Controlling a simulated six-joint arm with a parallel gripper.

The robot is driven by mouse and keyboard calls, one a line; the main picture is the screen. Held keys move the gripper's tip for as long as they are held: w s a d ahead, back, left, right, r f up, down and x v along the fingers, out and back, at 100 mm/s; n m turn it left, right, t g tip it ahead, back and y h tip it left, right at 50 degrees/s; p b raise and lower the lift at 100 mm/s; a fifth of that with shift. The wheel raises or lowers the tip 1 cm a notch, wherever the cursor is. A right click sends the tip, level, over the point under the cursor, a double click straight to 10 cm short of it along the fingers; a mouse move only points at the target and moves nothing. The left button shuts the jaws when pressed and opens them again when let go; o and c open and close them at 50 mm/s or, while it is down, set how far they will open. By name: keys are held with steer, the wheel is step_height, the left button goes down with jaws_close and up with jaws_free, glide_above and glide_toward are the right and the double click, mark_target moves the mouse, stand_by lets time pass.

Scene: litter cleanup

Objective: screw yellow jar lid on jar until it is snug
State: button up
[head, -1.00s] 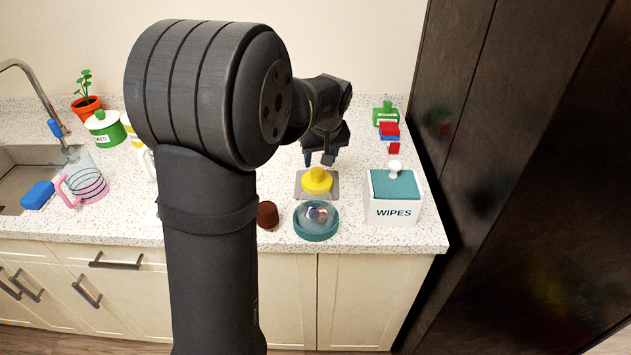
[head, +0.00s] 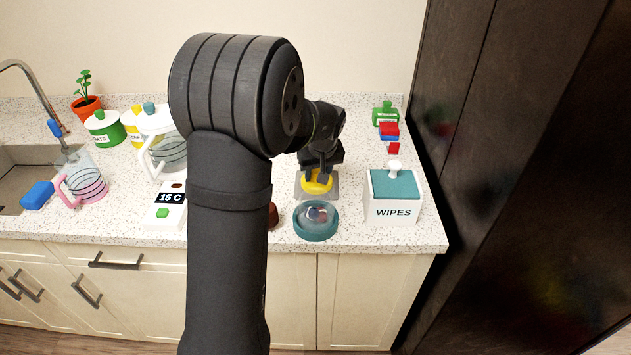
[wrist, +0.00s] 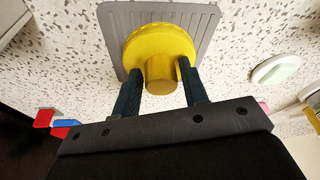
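The yellow lid (head: 318,187), a round disc with a raised knob, lies on a grey ribbed mat (head: 302,193). In the wrist view the lid (wrist: 133,48) lies flat, and its knob points towards my gripper (wrist: 160,68). The two dark fingers are down on either side of the knob, with a thin gap visible at the left finger; I see no clear grip. In the head view my gripper (head: 319,175) is right over the lid and hides part of it. A round, clear container with a teal rim (head: 316,234) stands in front of the mat; I cannot tell whether it is the jar.
A white wipes box (head: 393,210) stands to the right. A brown object (head: 272,215) is partly hidden behind my arm. A scale-like box reading 15 C (head: 166,212), a glass kettle (head: 168,152) and canisters (head: 104,128) stand to the left. Red and blue blocks (head: 389,130) lie behind the wipes box.

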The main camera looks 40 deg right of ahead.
jaws_close()
steer(key=shift+r, duration=3.5)
steer(key=s+a+r, duration=0.5)
steer(key=s+a, duration=0.5)
steer(key=shift+r, duration=0.25)
steer(key=shift+a, duration=0.1)
